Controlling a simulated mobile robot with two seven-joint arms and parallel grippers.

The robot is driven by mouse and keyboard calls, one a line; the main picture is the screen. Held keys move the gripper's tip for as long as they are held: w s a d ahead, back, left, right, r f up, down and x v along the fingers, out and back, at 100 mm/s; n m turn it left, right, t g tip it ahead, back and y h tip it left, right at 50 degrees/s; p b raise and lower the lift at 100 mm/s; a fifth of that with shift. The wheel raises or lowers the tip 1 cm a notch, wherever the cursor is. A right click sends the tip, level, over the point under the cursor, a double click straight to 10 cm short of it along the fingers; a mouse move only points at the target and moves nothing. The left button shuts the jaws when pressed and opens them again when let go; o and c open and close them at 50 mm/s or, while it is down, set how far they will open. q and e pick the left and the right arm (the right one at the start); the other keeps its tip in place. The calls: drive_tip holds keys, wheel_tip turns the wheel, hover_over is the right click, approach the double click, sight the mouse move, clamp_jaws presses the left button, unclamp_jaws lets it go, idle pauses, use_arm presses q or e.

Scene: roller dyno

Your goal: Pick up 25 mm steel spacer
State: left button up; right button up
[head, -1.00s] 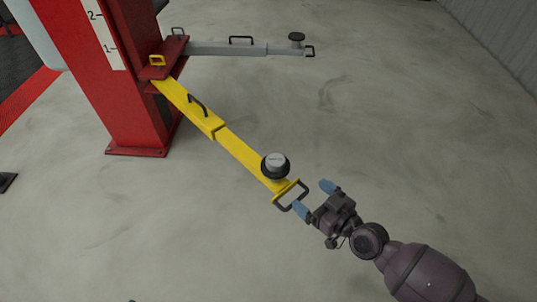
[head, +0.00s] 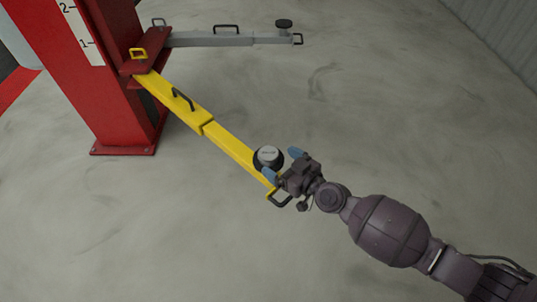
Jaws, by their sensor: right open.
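The 25 mm steel spacer (head: 268,152) is a short silver-grey disc. It sits on the round black pad at the outer end of the yellow lift arm (head: 228,145). My right gripper (head: 283,164) is open, with its two blue fingertips pointing toward the spacer from the lower right. One fingertip overlaps the near edge of the pad in the picture; the other is just right of the spacer. I cannot tell whether either touches it. My left gripper is out of view.
A black loop handle (head: 281,201) sticks out at the yellow arm's end, just below my right gripper. A red lift post (head: 115,90) stands at the left. A grey lift arm (head: 225,40) with a black pad (head: 284,23) lies behind. The concrete floor (head: 400,110) at right is clear.

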sight(273, 156)
drive_tip(key=shift+x, duration=1.8)
drive_tip(key=shift+r, duration=0.15)
drive_tip(key=shift+c, duration=0.5)
drive_tip(key=c, duration=1.1)
